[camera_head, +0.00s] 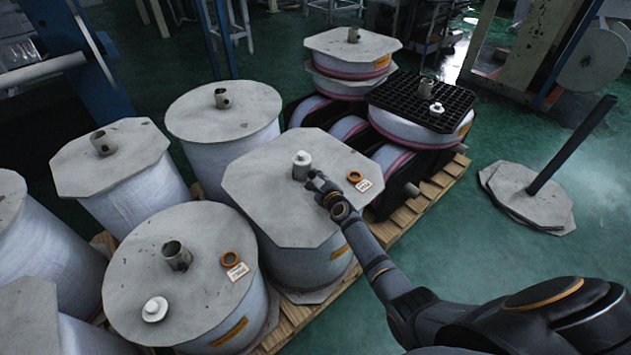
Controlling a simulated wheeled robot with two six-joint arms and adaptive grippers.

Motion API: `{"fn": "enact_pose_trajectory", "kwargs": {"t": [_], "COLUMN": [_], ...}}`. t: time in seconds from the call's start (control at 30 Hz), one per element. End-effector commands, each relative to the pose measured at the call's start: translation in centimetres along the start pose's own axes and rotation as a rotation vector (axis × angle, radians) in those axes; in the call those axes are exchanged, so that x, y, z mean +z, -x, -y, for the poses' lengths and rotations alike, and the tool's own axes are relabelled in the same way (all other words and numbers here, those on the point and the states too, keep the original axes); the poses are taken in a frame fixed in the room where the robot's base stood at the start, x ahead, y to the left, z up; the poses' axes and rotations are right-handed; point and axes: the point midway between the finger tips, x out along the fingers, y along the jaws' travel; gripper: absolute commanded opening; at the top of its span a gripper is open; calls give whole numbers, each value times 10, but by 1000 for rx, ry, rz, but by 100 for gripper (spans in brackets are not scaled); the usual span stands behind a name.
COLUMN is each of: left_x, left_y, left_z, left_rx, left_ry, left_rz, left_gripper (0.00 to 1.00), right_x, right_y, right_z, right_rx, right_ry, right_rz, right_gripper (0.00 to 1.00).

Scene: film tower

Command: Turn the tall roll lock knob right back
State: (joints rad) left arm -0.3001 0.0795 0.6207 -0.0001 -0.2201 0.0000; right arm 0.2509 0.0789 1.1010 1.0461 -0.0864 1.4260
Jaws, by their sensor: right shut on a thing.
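A tall white film roll (300,255) stands at the middle with a grey octagonal top board (265,185). A white lock knob (302,160) sits upright near the centre of this board. My right gripper (313,178) reaches in from the lower right and is shut on the knob at its near right side. Its fingertips are small and partly hidden by the gripper body. An orange ring (354,176) and a small label tag (364,185) lie on the board just right of the gripper. My left gripper is not in view.
More rolls crowd the left. A black grid board (425,92) tops rolls behind. A dark post (572,145) stands on stacked boards (535,200) at right. Green floor (490,255) is clear there.

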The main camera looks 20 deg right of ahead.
Motion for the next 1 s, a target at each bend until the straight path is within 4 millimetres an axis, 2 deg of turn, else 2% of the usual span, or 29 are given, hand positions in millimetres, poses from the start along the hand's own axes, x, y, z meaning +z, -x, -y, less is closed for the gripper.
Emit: {"fn": "enact_pose_trajectory", "kwargs": {"t": [0.2,0.67,0.7,0.87,1.0], "left_x": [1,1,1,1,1], "left_y": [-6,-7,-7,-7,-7], "left_z": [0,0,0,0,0], "left_rx": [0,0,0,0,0], "left_ry": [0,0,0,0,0], "left_rz": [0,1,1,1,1], "left_gripper": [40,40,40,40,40], "right_x": [-1,-1,-1,-1,-1], "right_y": [0,0,0,0,0], "right_z": [-2,-1,-1,-1,-1], "right_rx": [-22,-28,-28,-28,-29], "right_ry": [56,70,70,69,69], "right_rz": [3,3,3,4,4], "right_gripper": [0,0,27,48,48]}}
